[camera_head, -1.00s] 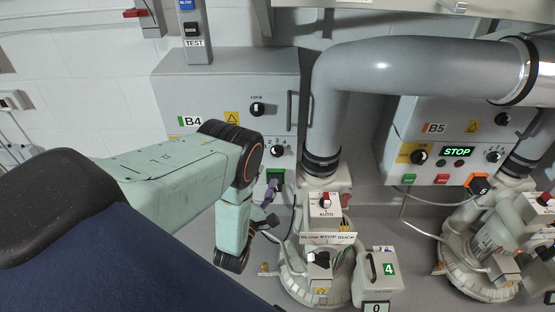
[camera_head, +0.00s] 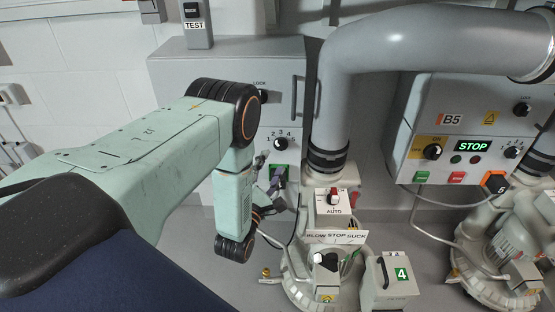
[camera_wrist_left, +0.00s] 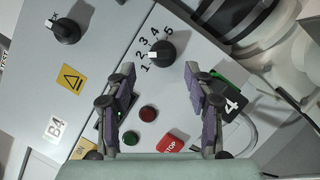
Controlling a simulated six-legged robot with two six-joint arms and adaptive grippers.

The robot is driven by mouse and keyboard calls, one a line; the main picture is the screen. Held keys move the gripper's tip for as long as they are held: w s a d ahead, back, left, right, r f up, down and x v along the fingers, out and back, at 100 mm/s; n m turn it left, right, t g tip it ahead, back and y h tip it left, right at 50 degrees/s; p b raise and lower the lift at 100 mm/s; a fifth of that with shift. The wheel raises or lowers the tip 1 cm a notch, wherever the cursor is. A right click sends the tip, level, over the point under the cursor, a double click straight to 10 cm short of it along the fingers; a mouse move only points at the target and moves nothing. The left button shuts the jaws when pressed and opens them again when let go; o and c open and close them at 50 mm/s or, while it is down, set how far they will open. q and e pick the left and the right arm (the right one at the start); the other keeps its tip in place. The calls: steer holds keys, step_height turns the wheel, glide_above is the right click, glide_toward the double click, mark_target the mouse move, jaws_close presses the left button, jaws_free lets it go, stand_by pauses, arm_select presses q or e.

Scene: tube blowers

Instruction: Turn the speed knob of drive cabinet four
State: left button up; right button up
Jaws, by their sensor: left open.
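Drive cabinet four (camera_head: 225,62) is a grey box left of the big pipe. In the left wrist view its label reads B4 (camera_wrist_left: 55,128). Its speed knob (camera_head: 281,143) is black, with a numbered scale. In the left wrist view the knob (camera_wrist_left: 160,50) lies just beyond the fingertips, its white mark near 2. My left gripper (camera_head: 275,187) is below the knob in the head view, in front of the green-edged panel. In the left wrist view its purple fingers (camera_wrist_left: 159,78) are spread, empty and apart from the knob. My left arm hides much of the cabinet front.
A red STOP button (camera_wrist_left: 170,143), red and green lamps and a lock knob (camera_wrist_left: 64,31) sit around the speed knob. The grey pipe (camera_head: 335,100) and the blower (camera_head: 315,275) stand close on the right. Cabinet B5 (camera_head: 450,100) is further right.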

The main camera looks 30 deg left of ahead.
mark_target(280, 147)
arm_select(q)
steer(key=shift+b+x, duration=0.85)
steer(key=shift+x, duration=1.85)
steer(key=shift+c, duration=0.2)
